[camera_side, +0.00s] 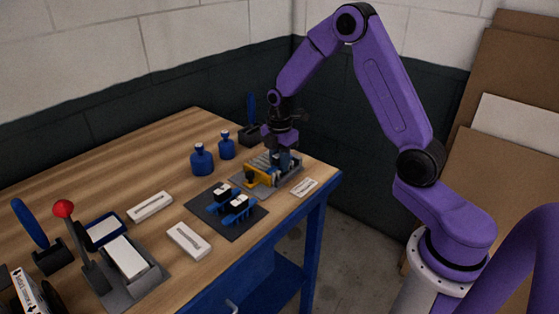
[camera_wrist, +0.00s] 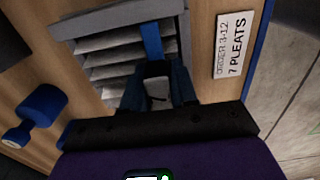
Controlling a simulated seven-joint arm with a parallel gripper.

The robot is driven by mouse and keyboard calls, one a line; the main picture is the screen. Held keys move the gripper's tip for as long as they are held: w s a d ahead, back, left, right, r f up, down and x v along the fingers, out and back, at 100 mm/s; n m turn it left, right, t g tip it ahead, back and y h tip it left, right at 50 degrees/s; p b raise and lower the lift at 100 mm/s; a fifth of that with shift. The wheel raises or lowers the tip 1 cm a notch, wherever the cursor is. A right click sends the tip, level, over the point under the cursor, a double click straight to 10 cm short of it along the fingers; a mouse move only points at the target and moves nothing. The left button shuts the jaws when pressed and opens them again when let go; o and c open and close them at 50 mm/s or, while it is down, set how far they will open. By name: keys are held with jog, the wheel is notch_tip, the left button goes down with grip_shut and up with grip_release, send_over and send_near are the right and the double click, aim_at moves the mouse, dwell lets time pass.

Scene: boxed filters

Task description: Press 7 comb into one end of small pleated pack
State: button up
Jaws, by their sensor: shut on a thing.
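The small pleated pack (camera_wrist: 105,62) sits in a grey frame (camera_wrist: 183,35) in the wrist view, with several pale pleats showing. In the side view the grey fixture (camera_side: 262,188) is at the table's right end. My gripper (camera_wrist: 156,92) is over one end of the pack, its dark blue fingers shut on a comb (camera_wrist: 152,42) with a blue bar and a black-and-white grip. The bar lies across the pleat ends; I cannot tell how deep it sits. My gripper (camera_side: 284,160) points down in the side view. Two more blue combs (camera_side: 236,207) lie on a dark mat (camera_side: 238,229).
A card (camera_wrist: 232,45) reading "ORDER 3-12 7 PLEATS" lies beside the fixture. A yellow part (camera_side: 257,179) is on the fixture's near side. Blue bottles (camera_side: 202,161) stand behind. White trays (camera_side: 188,240) and a red-knobbed lever press (camera_side: 85,245) are at left.

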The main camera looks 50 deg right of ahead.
jog(key=shift+f, duration=0.1)
dwell(0.4)
jog(key=shift+r, duration=3.55)
